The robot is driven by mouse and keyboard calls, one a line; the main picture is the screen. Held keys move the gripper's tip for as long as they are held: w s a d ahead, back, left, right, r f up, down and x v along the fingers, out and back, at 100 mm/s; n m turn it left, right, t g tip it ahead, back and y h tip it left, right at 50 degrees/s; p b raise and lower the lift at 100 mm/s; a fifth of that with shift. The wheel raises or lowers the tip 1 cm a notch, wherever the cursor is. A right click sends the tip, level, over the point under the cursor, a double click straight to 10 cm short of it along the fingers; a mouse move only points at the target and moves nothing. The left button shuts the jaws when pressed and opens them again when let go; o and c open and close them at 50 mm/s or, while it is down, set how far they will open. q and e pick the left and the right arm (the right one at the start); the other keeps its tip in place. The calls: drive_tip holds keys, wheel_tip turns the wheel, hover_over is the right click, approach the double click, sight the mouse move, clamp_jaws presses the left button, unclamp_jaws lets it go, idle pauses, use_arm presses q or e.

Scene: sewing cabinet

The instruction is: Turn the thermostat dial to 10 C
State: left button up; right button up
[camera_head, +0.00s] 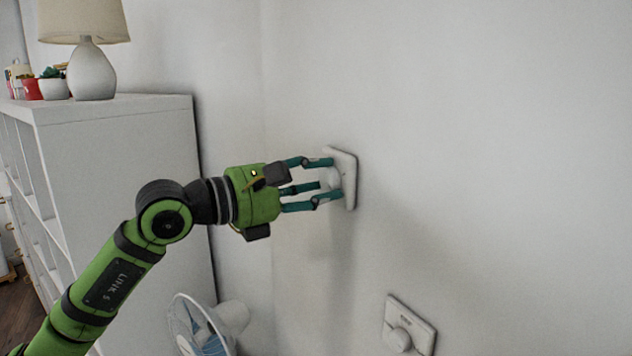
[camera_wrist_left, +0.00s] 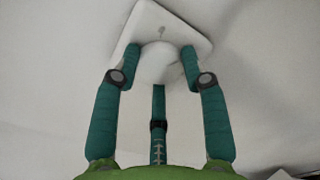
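A white wall plate (camera_head: 350,170) with a round white dial (camera_head: 335,180) sits on the wall at the centre. In the left wrist view the dial (camera_wrist_left: 158,62) is in front of its tilted square plate (camera_wrist_left: 185,37), which bears a small grey mark. My left gripper (camera_head: 325,180), with teal fingers, has two fingers beside the dial and a third below it. They are very near the dial, but I cannot tell whether they touch it. No temperature scale is readable. My right gripper is not in view.
A second white plate with a round knob (camera_head: 399,340) is on the wall, lower right. A white cabinet (camera_head: 150,130) stands at the left with a lamp (camera_head: 92,72) and small pots on top. A fan (camera_head: 200,328) stands below my left arm. The wall at the right is clear.

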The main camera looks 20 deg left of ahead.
use_arm(q)
drive_tip(key=shift+n, duration=0.3)
drive_tip(key=shift+n+b, duration=0.7)
drive_tip(key=shift+n, duration=0.2)
drive_tip(key=n+b, duration=0.1)
drive_tip(key=n, duration=0.1)
drive_tip(key=shift+n, duration=0.3)
drive_tip(key=n+b, duration=0.1)
drive_tip(key=n, duration=0.5)
drive_tip(key=n+b, duration=0.1)
drive_tip(key=n, duration=0.5)
drive_tip(key=shift+n, duration=0.4)
drive_tip(key=n, duration=0.5)
drive_tip(key=shift+n, duration=0.7)
drive_tip(key=o, duration=1.2)
drive_tip(key=shift+c, duration=0.2)
drive_tip(key=shift+a, duration=0.1)
